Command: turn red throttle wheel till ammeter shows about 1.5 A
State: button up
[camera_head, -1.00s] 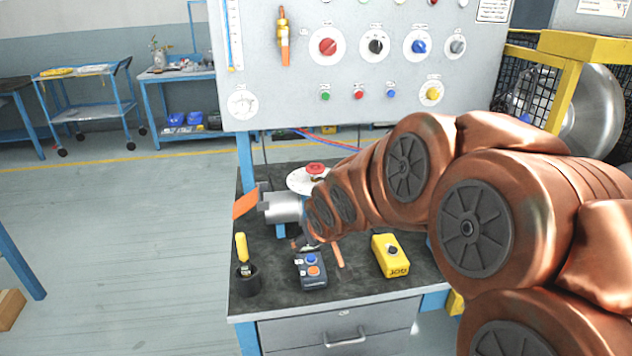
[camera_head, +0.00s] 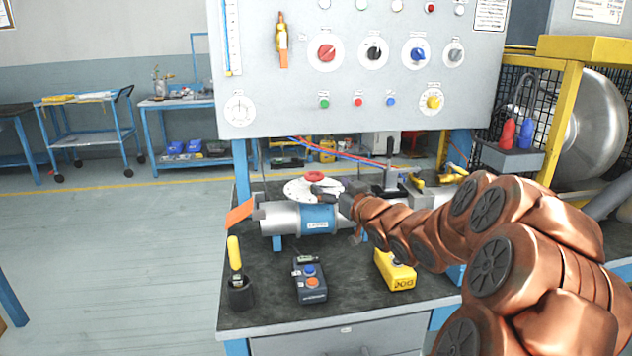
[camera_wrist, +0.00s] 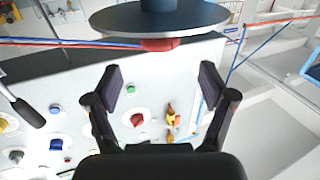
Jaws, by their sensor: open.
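A red wheel (camera_head: 317,175) sits on a round white dial disc (camera_head: 313,188) above a silver and blue cylindrical machine (camera_head: 316,219) on the bench. My gripper (camera_head: 326,192) is open and empty, at the right side of the disc. In the wrist view my open fingers (camera_wrist: 160,84) point toward the upside-down panel, and the red wheel (camera_wrist: 160,45) shows beyond them under the disc (camera_wrist: 205,17). I see no contact with the wheel. A round white gauge (camera_head: 239,109) is at the panel's lower left; its reading is too small to make out.
The upright panel (camera_head: 290,88) behind has several knobs, including a red one (camera_head: 326,52). On the bench stand a blue-buttoned control box (camera_head: 310,281), a yellow box (camera_head: 396,270) and a dark cup (camera_head: 240,294) with a yellow-handled tool. An orange strip (camera_head: 240,213) hangs at the machine's left end.

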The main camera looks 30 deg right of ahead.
aim_at(319, 179)
jog(key=w, duration=0.6)
jog(key=shift+f, duration=0.1)
jog(key=shift+w+d, duration=0.15)
jog(key=shift+w, duration=0.6)
jog(key=c, duration=1.1)
jog(key=shift+b, duration=0.3)
jog(key=shift+c, duration=0.3)
